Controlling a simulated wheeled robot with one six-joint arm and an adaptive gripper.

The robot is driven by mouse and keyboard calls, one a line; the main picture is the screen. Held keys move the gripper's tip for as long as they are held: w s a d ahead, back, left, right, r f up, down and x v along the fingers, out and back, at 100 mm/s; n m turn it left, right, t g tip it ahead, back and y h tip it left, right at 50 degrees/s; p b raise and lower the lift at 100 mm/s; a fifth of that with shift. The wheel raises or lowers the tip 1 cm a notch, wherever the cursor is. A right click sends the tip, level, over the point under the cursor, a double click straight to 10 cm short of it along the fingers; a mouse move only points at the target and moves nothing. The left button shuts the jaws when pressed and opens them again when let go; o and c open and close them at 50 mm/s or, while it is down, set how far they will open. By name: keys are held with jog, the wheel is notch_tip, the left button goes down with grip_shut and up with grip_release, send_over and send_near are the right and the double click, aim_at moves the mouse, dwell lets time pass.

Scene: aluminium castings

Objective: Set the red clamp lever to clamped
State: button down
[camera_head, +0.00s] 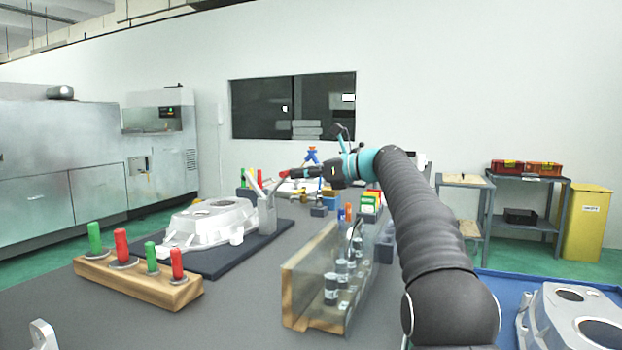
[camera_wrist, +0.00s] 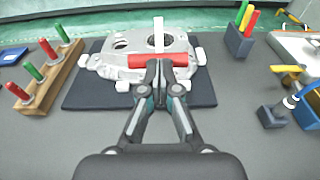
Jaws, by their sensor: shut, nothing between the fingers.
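The red clamp lever (camera_wrist: 138,62) lies crosswise in the wrist view, in front of the pale aluminium casting (camera_wrist: 101,62). In the head view a red end of it (camera_head: 284,174) shows at the tip of my gripper (camera_head: 292,174), above the grey clamp post (camera_head: 267,215). My gripper's two fingers (camera_wrist: 158,66) are shut together and empty, right at the middle of the lever. They hide part of it. I cannot tell whether they touch it. The casting (camera_head: 208,222) sits on a dark mat (camera_head: 180,262).
A wooden block (camera_head: 140,284) with red and green plugs stands left of the mat. A holder (camera_wrist: 238,42) with coloured sticks is to the right in the wrist view. A clear-fronted wooden rack (camera_head: 308,300) stands nearer. Grey table is bare between them.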

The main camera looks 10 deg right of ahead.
jog(key=shift+d, duration=0.15)
dwell(0.4)
jog(key=v, duration=1.1)
jog(key=shift+s+d, duration=0.25)
jog(key=shift+d, duration=0.05)
jog(key=shift+r, duration=0.15)
jog(key=shift+d, duration=0.1)
jog(key=shift+m+t+y, duration=0.3)
jog(key=shift+t+y, duration=0.1)
jog(key=shift+y, duration=0.3)
jog(key=s+d+f+b, duration=0.1)
jog(key=f, duration=0.2)
jog(key=d+f+b, duration=0.1)
jog(key=f, duration=0.3)
jog(key=s+d+f+b, duration=0.1)
jog(key=f, duration=0.2)
jog(key=shift+s+f, duration=0.2)
jog(key=shift+s, duration=0.2)
